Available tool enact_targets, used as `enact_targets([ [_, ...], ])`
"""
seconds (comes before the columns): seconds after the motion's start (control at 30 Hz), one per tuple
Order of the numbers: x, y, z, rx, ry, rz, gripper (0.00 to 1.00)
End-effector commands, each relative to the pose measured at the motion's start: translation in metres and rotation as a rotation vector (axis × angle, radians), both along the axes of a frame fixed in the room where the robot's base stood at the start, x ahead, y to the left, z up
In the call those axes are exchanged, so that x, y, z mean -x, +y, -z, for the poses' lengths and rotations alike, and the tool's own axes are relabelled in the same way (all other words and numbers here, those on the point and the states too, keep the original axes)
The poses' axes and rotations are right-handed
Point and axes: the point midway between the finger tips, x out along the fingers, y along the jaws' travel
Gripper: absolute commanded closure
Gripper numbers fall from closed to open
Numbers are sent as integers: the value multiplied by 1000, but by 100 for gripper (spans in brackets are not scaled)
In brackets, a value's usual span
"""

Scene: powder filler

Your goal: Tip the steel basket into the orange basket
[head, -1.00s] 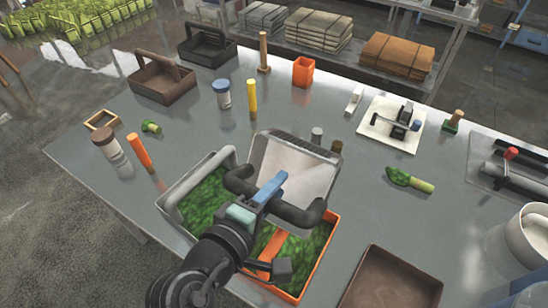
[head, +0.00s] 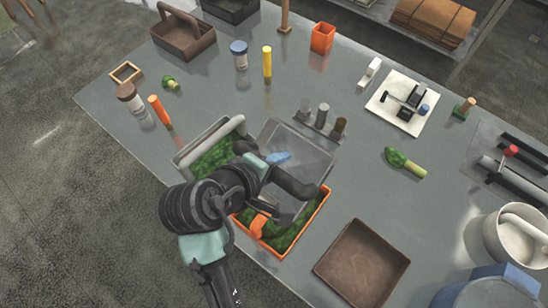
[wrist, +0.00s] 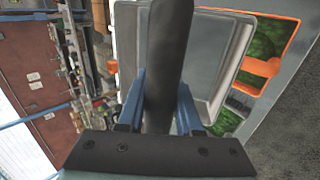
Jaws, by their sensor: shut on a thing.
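My gripper (head: 276,160) is shut on the dark handle of the grey steel basket (head: 308,152). In the wrist view, the blue fingers (wrist: 160,105) stand on either side of this handle, and the steel basket (wrist: 215,45) is behind it. No load shows in the visible part of its pale interior. It looks tilted and is over or beside the orange basket (head: 312,217). The orange basket holds green pieces and has an orange handle. My arm and the steel basket hide part of it. Its orange rim and green contents also show in the wrist view (wrist: 262,67).
Another grey basket (head: 181,158) with a pale handle and green contents stands close on the left. A brown tray (head: 362,262) is at the front right. Small jars (head: 322,115) stand just behind the steel basket. The table between the brown tray and the white board (head: 398,118) is mostly clear.

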Motion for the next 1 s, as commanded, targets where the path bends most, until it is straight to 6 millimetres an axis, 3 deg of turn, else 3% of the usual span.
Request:
enact_targets([
  [0.03,-3,-2,-12,-24,25,3,100],
  [0.13,-6,-4,-17,-73,94,4,100],
  [0.5,-24,-17,-15,-282,380,0,100],
  [1.0,-27,-19,-15,-334,456,-3,100],
])
